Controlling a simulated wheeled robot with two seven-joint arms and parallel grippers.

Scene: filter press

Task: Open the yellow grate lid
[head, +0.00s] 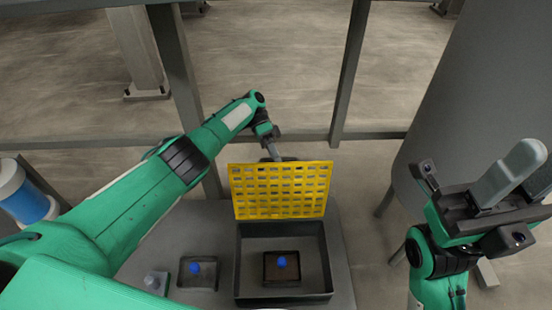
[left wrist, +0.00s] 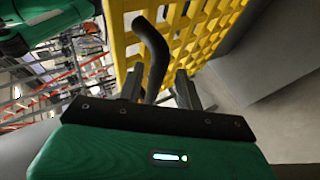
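The yellow grate lid (head: 280,190) stands nearly upright at the back edge of a dark rectangular box (head: 283,298), whose inside is exposed. My left gripper (head: 270,152) is at the lid's top edge, on its far side, partly hidden. In the left wrist view the yellow grate (left wrist: 192,30) is close in front, and a black curved handle (left wrist: 152,50) passes between the parted fingers of my left gripper (left wrist: 158,85). The fingers look open around the handle; firm contact does not show. My right gripper (head: 532,165) is raised at the right, open and empty.
Inside the box lies a dark square piece with a blue knob (head: 282,262). A smaller square piece with a blue knob (head: 196,268) sits left of the box on the grey table (head: 215,225). A large grey tank (head: 465,90) stands at the right, and railing posts (head: 350,70) behind.

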